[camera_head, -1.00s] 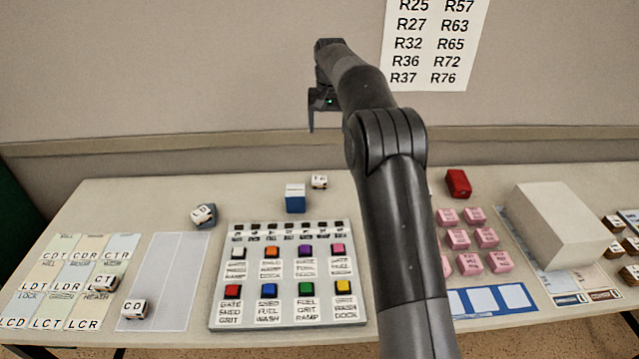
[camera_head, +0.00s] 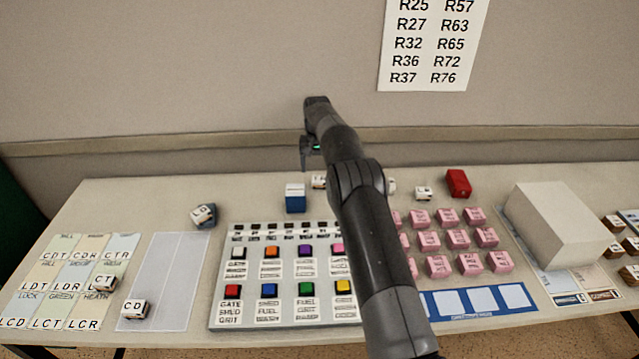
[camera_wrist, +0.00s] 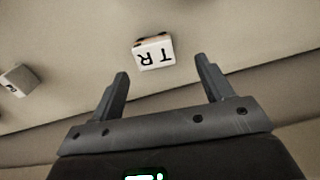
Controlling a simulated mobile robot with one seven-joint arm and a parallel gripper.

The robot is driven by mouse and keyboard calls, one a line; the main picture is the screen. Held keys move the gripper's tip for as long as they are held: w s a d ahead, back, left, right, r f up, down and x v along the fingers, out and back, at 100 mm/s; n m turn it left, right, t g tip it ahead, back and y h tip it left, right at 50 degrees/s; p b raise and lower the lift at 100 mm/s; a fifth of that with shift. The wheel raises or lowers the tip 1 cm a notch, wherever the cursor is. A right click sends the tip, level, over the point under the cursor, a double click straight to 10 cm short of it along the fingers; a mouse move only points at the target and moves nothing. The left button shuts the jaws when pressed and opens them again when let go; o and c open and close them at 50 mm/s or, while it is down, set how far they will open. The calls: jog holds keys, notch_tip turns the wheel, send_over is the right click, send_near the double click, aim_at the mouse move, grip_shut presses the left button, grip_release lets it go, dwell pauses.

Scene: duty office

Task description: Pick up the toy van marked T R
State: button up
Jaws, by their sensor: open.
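The white toy van marked T R (camera_wrist: 153,54) shows in the wrist view, its letters upside down, with a little orange and black at its far edge. It sits on the table just beyond the fingertips, about midway between them and apart from them. My gripper (camera_wrist: 162,67) is open and empty. In the head view my gripper (camera_head: 305,163) hangs low near the back of the table, close to a small white van (camera_head: 319,182) partly hidden by my arm. That van's letters are not readable there, but its place fits the T R van.
Another white van (camera_wrist: 17,80) is at the wrist view's left. A blue-and-white block (camera_head: 295,198) stands close by on the left. A button panel (camera_head: 217,318), pink blocks (camera_head: 470,263), a red block (camera_head: 458,183) and a large white box (camera_head: 556,225) occupy the table. The wall rises behind.

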aim_at(320, 179)
jog(key=f, duration=0.4)
jog(key=shift+s+d+f, duration=0.1)
jog(key=shift+s+d, duration=0.15)
jog(key=shift+d, duration=0.1)
jog(key=shift+f, duration=0.6)
jog(key=shift+c, duration=0.4)
jog(key=c, duration=1)
jog(key=shift+o, duration=0.2)
jog(key=shift+r, duration=0.1)
